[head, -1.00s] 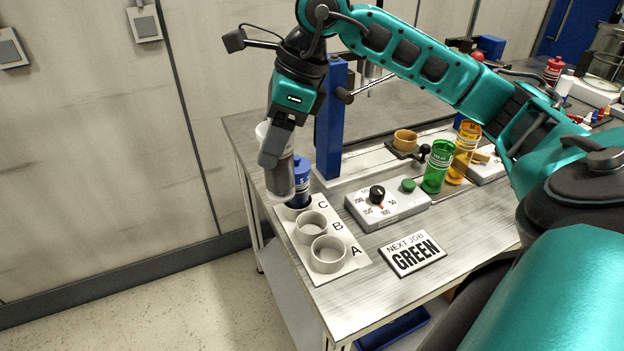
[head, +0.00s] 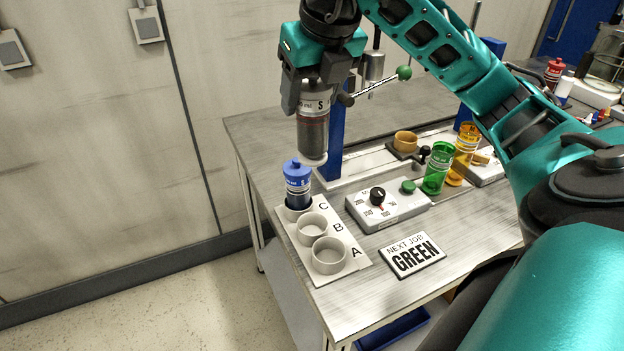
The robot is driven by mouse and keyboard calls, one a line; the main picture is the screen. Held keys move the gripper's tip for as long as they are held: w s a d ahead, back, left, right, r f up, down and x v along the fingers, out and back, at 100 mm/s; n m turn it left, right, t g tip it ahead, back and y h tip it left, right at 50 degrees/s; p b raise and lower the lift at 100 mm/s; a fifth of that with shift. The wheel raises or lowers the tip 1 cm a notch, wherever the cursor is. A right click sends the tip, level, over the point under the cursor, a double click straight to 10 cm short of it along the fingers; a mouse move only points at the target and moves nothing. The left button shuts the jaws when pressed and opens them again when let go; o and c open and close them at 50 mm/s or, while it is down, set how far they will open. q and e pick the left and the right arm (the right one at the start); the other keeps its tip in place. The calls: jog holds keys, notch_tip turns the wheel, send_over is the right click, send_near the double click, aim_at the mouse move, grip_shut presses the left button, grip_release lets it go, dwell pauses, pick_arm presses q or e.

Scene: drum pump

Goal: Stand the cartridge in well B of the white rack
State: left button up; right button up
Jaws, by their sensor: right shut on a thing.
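The cartridge (head: 313,122), a dark cylinder with a grey labelled band and a pale lower end, hangs roughly upright in my right gripper (head: 313,100). The gripper is shut on its upper part. The cartridge is in the air beyond the white rack (head: 337,289), behind and right of the blue-capped bottle. The rack lies at the table's left front corner. Its well B (head: 312,229) is the middle ring and looks empty. Well A (head: 328,256) in front also looks empty. A blue-capped bottle (head: 297,183) stands in well C. My left gripper is not in view.
A blue post (head: 331,150) with a green-knobbed lever (head: 404,73) stands close to the held cartridge. A control box (head: 389,209), a "NEXT JOB GREEN" sign (head: 412,255), a green cup (head: 436,170) and an amber cup (head: 463,158) are to the right.

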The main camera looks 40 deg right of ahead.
notch_tip(320, 180, down, 19)
jog(key=b, duration=0.3)
jog(key=shift+f, duration=0.1)
jog(key=shift+f, duration=0.15)
jog(key=o, duration=1.5)
jog(key=shift+c, duration=0.2)
